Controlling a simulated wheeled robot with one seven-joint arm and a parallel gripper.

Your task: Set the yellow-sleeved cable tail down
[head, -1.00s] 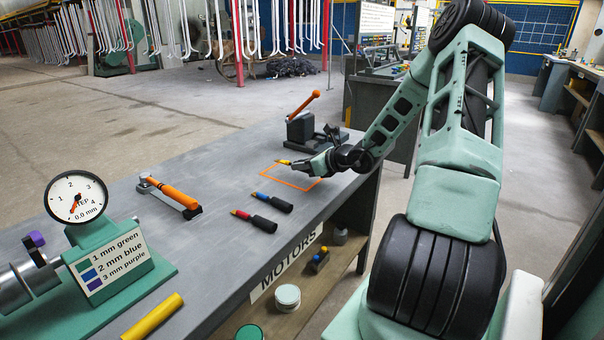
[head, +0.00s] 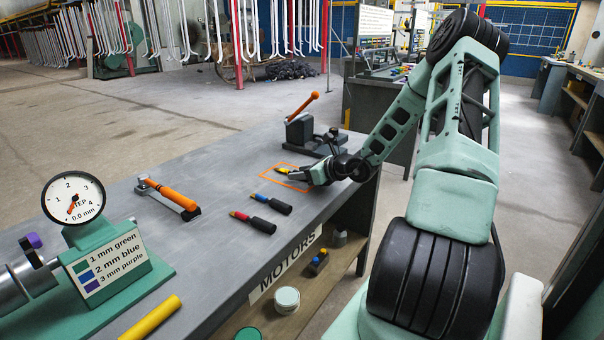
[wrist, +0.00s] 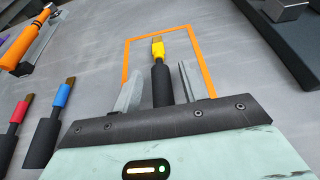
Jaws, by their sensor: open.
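The yellow-sleeved cable tail (wrist: 158,50) lies on the bench inside the orange outline (wrist: 127,60), its copper tip pointing away from me and its black body running back between my fingers. In the head view the yellow sleeve (head: 283,169) shows just ahead of my gripper (head: 303,173). My gripper (wrist: 158,87) is open in the wrist view, with a finger on either side of the black body and a gap on both sides. The tail's rear end is hidden by my gripper's body.
The blue-sleeved tail (head: 271,203) and the red-sleeved tail (head: 253,221) lie on the bench nearby. An orange-handled tool (head: 172,198) lies farther left. A black device with an orange lever (head: 300,130) stands behind the outline. Bare bench (head: 225,165) lies left of the outline.

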